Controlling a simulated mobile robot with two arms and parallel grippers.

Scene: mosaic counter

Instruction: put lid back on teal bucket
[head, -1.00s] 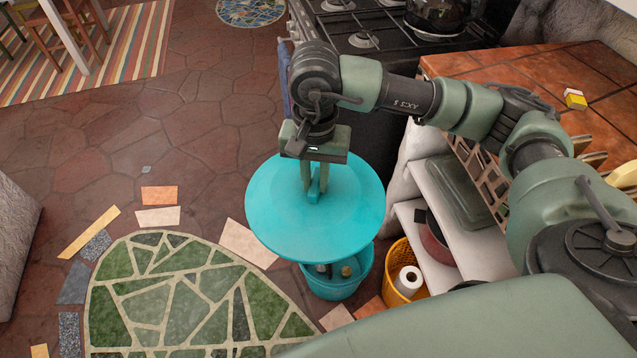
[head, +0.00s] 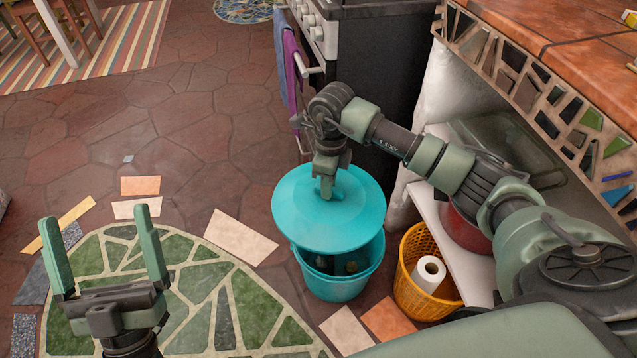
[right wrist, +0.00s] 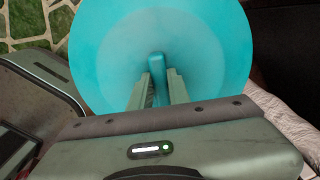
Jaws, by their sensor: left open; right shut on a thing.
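The round teal lid (head: 312,218) is held by my right gripper (head: 327,190), which is shut on the lid's raised handle. The lid also shows in the right wrist view (right wrist: 205,45), with its handle (right wrist: 157,68) between the fingers (right wrist: 160,90). The teal bucket (head: 338,285) stands on the floor below the lid. The lid covers the back part of its opening from this view, and the front of the opening shows dark contents. Whether the lid touches the rim I cannot tell. My left gripper (head: 106,250) is open and empty, over the green mosaic at lower left.
A yellow basket (head: 408,290) with a white roll stands right of the bucket. A white shelf (head: 465,245) and tiled counter (head: 560,40) are further right. The stove (head: 375,60) with hanging towels is behind. Stone floor (head: 190,110) at left is clear.

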